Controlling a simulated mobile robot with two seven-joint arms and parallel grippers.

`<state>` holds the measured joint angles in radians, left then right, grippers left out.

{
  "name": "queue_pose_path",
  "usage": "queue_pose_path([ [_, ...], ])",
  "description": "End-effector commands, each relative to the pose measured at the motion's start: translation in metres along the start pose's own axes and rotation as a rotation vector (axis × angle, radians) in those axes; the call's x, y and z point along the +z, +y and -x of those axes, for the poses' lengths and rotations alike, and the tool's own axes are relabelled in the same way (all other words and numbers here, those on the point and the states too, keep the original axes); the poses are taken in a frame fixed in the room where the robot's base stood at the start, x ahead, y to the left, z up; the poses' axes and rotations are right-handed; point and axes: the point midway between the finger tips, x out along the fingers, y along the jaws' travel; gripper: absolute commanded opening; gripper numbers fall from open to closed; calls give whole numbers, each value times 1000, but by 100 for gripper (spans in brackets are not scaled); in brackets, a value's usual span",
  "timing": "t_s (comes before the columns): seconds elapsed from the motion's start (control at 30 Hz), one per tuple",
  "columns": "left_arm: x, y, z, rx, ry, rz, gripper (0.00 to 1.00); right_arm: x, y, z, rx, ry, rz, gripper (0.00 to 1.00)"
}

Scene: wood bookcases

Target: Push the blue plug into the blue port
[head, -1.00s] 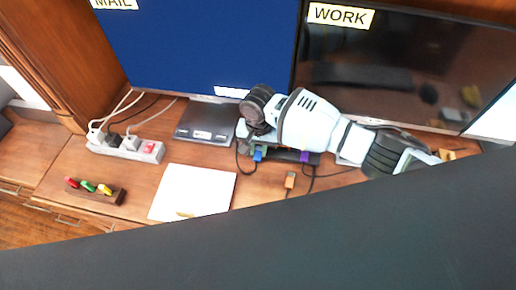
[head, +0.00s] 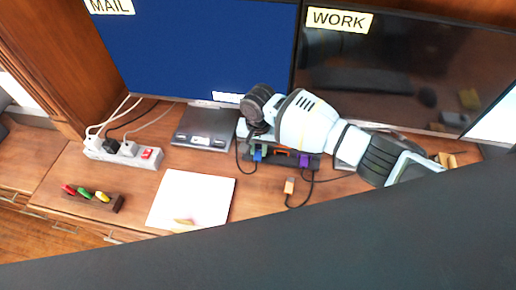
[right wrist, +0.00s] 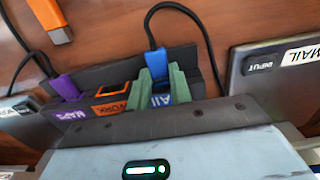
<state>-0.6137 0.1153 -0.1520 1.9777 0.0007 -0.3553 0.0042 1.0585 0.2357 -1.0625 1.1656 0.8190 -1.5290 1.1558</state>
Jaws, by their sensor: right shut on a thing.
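The blue plug (right wrist: 156,63), with a black cable, stands at the blue port (right wrist: 163,99) of a dark port block (right wrist: 205,73). My right gripper (right wrist: 161,88) is shut on the plug, its two green fingers on either side of it. The plug seems at or in the port's mouth; how deep it sits I cannot tell, as the fingers hide the joint. In the head view the blue plug (head: 257,150) shows just below my right gripper (head: 259,146). My left gripper is not in view.
A purple plug (right wrist: 65,88) sits at the block's purple port. The orange port (right wrist: 110,96) is empty; an orange plug (head: 289,186) lies loose on the desk. A white sheet (head: 190,199), power strip (head: 123,153) and monitors (head: 195,50) are around.

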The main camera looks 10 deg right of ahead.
Motion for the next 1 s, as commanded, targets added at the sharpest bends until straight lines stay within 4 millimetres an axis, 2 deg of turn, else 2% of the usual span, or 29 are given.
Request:
queue_pose_path([
  [0.03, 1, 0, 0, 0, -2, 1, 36, -2, 0, 0, -1, 2, -1, 0],
  [0.07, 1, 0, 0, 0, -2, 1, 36, -2, 0, 0, -1, 2, 0, 22],
  [0.2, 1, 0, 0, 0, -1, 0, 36, -3, 0, 0, 0, 4, -1, 40],
  [0.27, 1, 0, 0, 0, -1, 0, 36, -3, 1, 1, 0, 4, -2, 46],
  [0.7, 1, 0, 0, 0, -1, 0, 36, -4, 3, 0, 5, 6, -5, 46],
  [1.0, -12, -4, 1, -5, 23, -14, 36, -5, -1, 53, -7, 14, -3, 46],
])
